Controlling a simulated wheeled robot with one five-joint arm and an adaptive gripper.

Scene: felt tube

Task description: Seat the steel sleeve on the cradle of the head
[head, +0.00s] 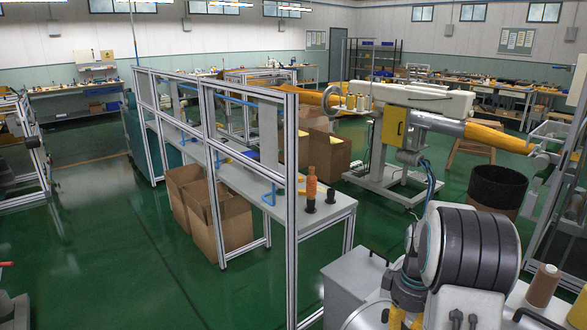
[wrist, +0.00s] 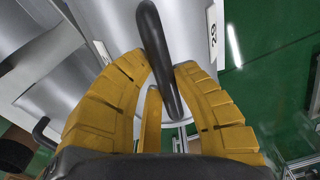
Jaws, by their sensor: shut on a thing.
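In the wrist view the yellow fingers of my gripper (wrist: 160,95) are closed around a black bar handle (wrist: 150,35). The handle stands on a bright steel surface (wrist: 110,40) that looks like the sleeve, with a white numbered label (wrist: 213,32) beside it. In the head view my gripper (head: 397,318) shows only as yellow finger parts low in the picture. A curved silvery surface (head: 366,318) lies just left of it. The sleeve's full outline is hidden or cut off. I cannot make out the head's cradle with certainty.
A white machine (head: 425,98) carrying a yellow-orange tube (head: 490,135) stands ahead. A black bin (head: 497,187) is at right. A thread cone (head: 543,284) stands at lower right. A framed bench (head: 338,206) with cardboard boxes (head: 183,205) is at centre. Green floor is open at left.

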